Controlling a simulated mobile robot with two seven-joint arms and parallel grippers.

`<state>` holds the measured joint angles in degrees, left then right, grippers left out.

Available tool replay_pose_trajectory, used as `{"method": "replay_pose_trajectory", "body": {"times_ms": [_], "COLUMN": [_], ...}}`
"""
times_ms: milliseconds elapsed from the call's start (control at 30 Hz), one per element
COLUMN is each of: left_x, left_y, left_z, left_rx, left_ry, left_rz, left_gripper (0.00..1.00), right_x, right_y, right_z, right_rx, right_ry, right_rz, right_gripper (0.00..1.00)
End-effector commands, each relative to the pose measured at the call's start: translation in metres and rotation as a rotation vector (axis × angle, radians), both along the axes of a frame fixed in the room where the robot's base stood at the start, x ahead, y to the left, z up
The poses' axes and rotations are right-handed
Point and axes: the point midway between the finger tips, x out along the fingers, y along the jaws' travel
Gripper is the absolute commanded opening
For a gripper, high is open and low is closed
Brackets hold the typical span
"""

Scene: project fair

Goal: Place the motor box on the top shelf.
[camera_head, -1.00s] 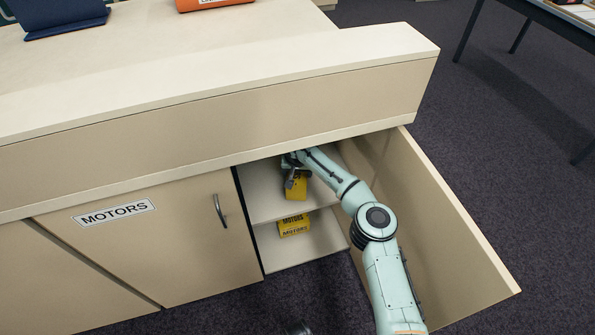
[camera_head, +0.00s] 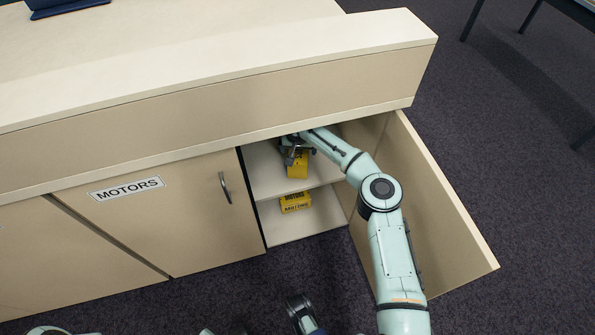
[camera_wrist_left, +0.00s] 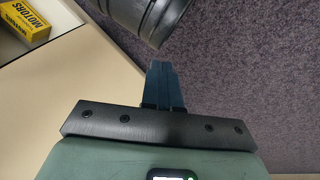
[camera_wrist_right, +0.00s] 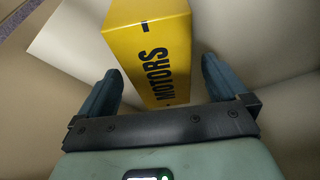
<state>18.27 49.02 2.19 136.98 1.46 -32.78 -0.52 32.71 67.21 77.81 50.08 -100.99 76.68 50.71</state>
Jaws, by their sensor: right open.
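A yellow motor box (camera_head: 298,163) labelled MOTORS is on the upper shelf (camera_head: 265,172) of the open cabinet. My right gripper (camera_head: 294,148) is at this box inside the cabinet. In the right wrist view the box (camera_wrist_right: 152,45) stands between and beyond the spread fingers (camera_wrist_right: 160,88), with a gap beside the right finger. I cannot tell whether the left finger touches it. A second yellow MOTORS box (camera_head: 296,203) sits on the lower shelf. My left gripper (camera_wrist_left: 160,70) is shut and empty, outside the cabinet. A yellow MOTORS box (camera_wrist_left: 28,35) shows at the left wrist view's upper left.
The cabinet's right door (camera_head: 440,220) stands open beside my right arm. The closed door to the left bears a MOTORS label (camera_head: 127,188) and a handle (camera_head: 225,187). The counter overhangs the opening. Dark carpet (camera_head: 530,160) is clear on the right.

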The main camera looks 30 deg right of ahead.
Motion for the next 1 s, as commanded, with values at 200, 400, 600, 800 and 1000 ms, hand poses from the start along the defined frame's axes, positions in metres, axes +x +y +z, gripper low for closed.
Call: {"method": "replay_pose_trajectory", "body": {"times_ms": [200, 400, 600, 800, 1000], "left_x": [-0.046, -0.08, -0.09, -0.091, -0.091], "left_y": [-0.022, -0.038, -0.041, -0.041, -0.04], "left_z": [0.035, 0.061, 0.071, 0.071, 0.072], "left_rx": [-0.057, -0.099, -0.111, -0.111, -0.111], "left_ry": [0.119, 0.212, 0.244, 0.247, 0.246], "left_rz": [-0.049, -0.087, -0.097, -0.096, -0.096], "left_gripper": [0.0, 0.0, 0.0, 0.0, 0.0], "right_x": [-0.019, -0.043, -0.069, -0.087, -0.093], "right_y": [0.012, 0.03, 0.048, 0.061, 0.065], "right_z": [0.005, 0.004, 0.001, -0.001, -0.002], "right_rx": [0.001, -0.001, 0.001, 0.001, 0.004], "right_ry": [0.002, 0.002, 0.003, 0.003, 0.003], "right_rz": [0.003, 0.005, 0.004, 0.002, -0.002], "right_gripper": [1.0, 1.0, 1.0, 1.0, 1.0]}}
